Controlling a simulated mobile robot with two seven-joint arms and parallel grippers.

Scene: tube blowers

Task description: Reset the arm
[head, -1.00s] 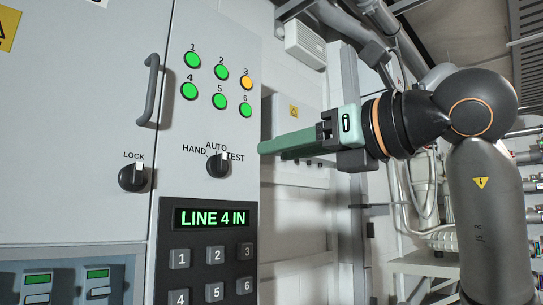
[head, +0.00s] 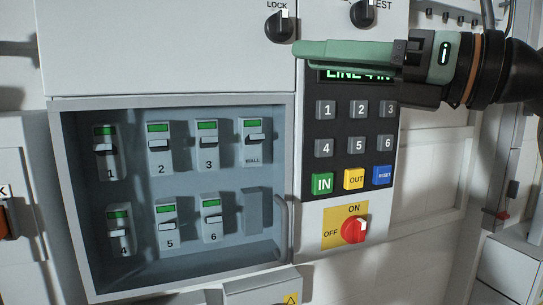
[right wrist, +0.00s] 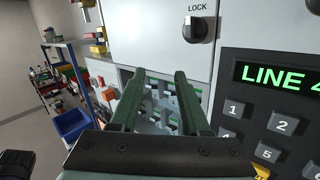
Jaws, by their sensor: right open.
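My right gripper (head: 300,49) reaches in from the right in the head view, its green fingers pointing left across the front of the control cabinet. In the right wrist view its two fingers (right wrist: 160,76) are apart with nothing between them. The fingers cover the top of the display (head: 340,74) in the head view. I cannot tell how far they are from the cabinet face. My left gripper is not in view.
The cabinet carries a LOCK knob (head: 280,27), a keypad (head: 350,135) and a red ON/OFF switch (head: 355,230). An open recess (head: 75,190) holds several breakers with green windows. Shelving with a blue bin (right wrist: 72,124) stands left in the right wrist view.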

